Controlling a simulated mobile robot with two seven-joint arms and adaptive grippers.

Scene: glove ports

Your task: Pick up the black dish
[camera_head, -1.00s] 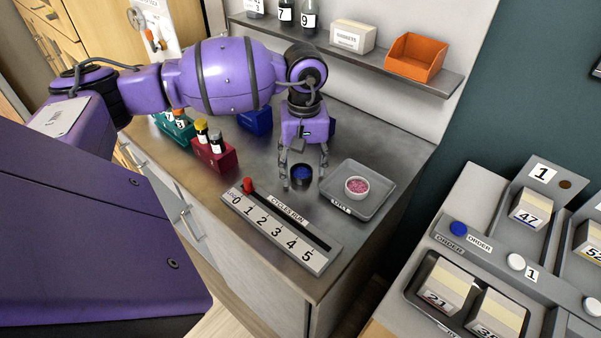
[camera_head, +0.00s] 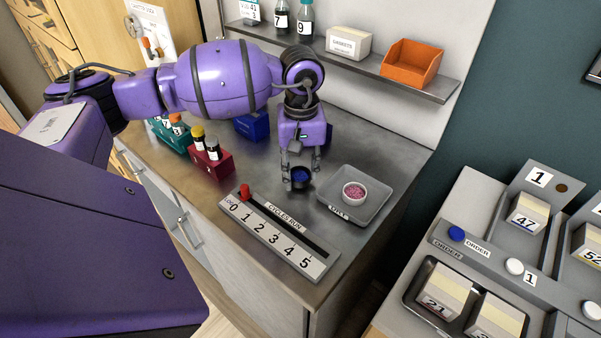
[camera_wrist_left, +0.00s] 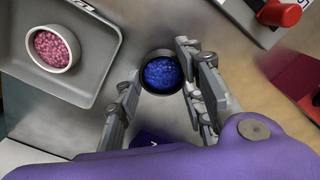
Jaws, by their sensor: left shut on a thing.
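The black dish (camera_head: 299,179) holds blue beads and is between the fingers of my left gripper (camera_head: 301,172), over the steel counter. In the left wrist view the dish (camera_wrist_left: 162,72) sits upright between the fingertips of the gripper (camera_wrist_left: 160,80), which is shut on it. I cannot tell whether the dish is clear of the counter. My right gripper is not in view.
A grey tray (camera_head: 330,197) with a white dish of pink beads (camera_head: 354,192) lies just right of the black dish. A numbered slider board (camera_head: 278,236) lies in front. Red (camera_head: 212,162) and teal (camera_head: 173,135) vial racks stand left. A shelf (camera_head: 340,62) runs behind.

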